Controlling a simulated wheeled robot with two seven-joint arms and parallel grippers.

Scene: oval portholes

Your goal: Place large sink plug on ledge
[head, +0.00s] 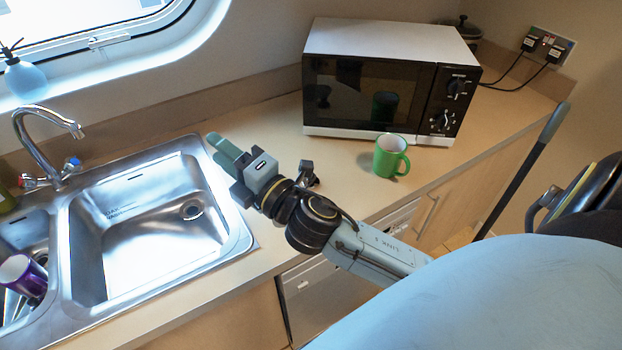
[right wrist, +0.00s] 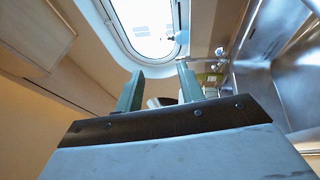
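My right gripper (head: 215,147) is held over the counter edge at the right rim of the sink, its fingers pointing left toward the window. In the right wrist view its two green fingers (right wrist: 160,83) stand apart. A small pale and dark thing (right wrist: 160,102) shows between them; I cannot tell what it is or whether it is held. I cannot make out a large sink plug for certain in either view. A window ledge (head: 120,92) runs below the oval porthole. My left gripper is not in view.
The steel sink (head: 150,235) has an empty main basin and a purple cup (head: 25,274) in the smaller one. A tap (head: 45,150) stands behind. A green mug (head: 389,157) and a microwave (head: 385,85) stand right of my gripper. A soap bottle (head: 24,78) stands on the ledge.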

